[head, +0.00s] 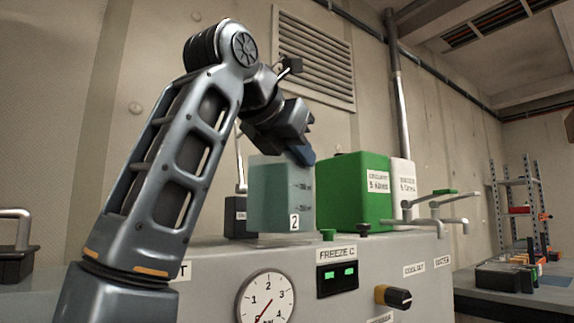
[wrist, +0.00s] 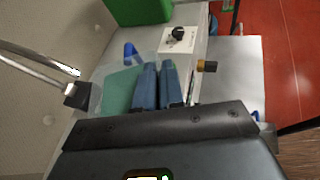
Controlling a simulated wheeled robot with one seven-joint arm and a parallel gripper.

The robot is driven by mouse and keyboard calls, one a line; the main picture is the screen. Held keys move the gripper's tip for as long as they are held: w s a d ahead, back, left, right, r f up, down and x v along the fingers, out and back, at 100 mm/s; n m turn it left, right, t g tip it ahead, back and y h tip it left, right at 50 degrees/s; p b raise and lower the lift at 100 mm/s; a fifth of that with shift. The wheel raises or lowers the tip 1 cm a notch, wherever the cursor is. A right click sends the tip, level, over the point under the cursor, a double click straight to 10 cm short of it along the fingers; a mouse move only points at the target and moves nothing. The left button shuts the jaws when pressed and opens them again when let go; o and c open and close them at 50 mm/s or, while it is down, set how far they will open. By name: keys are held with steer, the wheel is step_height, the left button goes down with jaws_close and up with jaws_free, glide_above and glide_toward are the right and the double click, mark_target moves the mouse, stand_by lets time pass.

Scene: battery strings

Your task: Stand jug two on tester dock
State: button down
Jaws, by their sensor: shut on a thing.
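Jug two (head: 280,195) is a translucent teal jug with a white "2" label, upright above the top of the grey cabinet. My gripper (head: 302,154) is at its upper right edge, shut on it. In the wrist view the jug (wrist: 117,92) shows from above, with the blue fingers of my gripper (wrist: 159,85) close together at its side. I cannot tell whether the jug's base touches the cabinet top. The tester dock cannot be made out for certain; the grey cabinet (head: 220,283) carries a "FREEZE C" display (head: 337,275) and a dial gauge (head: 266,298).
A green coolant container (head: 352,190) and a white container (head: 403,188) stand right of the jug. Metal taps (head: 430,208) stick out further right. A small dark block (head: 240,217) is behind the jug at left. A knob (head: 394,297) protrudes from the cabinet front.

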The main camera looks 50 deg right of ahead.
steer(key=shift+w+d+f, duration=0.2)
steer(key=shift+w, duration=0.4)
steer(key=shift+w+d+f, duration=0.15)
steer(key=shift+w+f, duration=0.1)
steer(key=shift+w, duration=0.4)
steer(key=shift+w+d+f, duration=0.2)
steer(key=shift+w, duration=0.4)
steer(key=shift+f, duration=0.1)
steer(key=shift+f, duration=0.1)
steer(key=c, duration=1.3)
jaws_free()
steer(key=shift+o, duration=0.2)
